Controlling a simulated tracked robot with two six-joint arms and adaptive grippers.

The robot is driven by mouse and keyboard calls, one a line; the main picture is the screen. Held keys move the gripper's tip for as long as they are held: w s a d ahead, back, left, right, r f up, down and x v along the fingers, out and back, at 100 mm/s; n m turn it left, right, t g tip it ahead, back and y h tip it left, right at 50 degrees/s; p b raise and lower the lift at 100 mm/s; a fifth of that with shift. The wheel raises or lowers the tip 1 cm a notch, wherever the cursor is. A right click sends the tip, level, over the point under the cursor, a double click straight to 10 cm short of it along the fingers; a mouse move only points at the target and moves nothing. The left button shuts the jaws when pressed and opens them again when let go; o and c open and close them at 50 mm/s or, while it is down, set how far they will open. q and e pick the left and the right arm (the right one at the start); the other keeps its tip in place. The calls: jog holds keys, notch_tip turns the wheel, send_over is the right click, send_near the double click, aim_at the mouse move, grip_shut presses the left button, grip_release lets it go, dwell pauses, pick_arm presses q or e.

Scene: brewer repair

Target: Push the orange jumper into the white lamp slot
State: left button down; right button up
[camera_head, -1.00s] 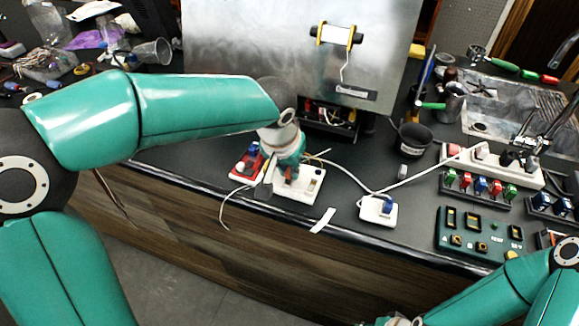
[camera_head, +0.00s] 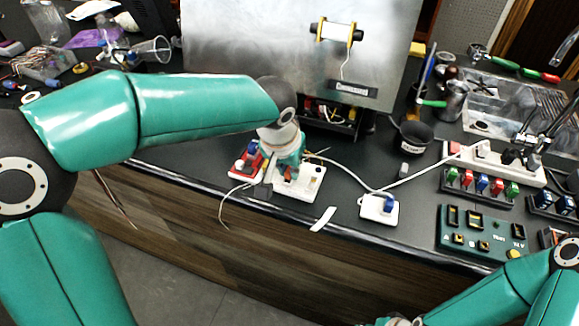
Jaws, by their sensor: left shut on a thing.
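My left gripper (camera_head: 282,172) points down over the white lamp block (camera_head: 308,190) near the counter's front edge. It is shut on the orange jumper (camera_head: 289,173), a small orange-red piece at the block's left part. The gripper hides much of the jumper and the slot under it, so I cannot tell how deep the jumper sits. My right gripper (camera_head: 392,321) shows only in part at the bottom edge, and its fingers cannot be made out.
A red block with a blue jumper (camera_head: 251,150) stands close left of the white block. A white box with a blue jumper (camera_head: 380,209) is to the right, joined by a white cable. A rack of coloured jumpers (camera_head: 480,185) and a green board (camera_head: 481,233) lie farther right.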

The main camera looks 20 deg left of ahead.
dwell(0.8)
pick_arm(q)
jog(key=c, duration=1.1)
grip_release()
jog(key=shift+r, duration=0.15)
jog(key=v, duration=1.1)
jog(key=shift+s+r, duration=0.15)
jog(key=shift+r, duration=0.15)
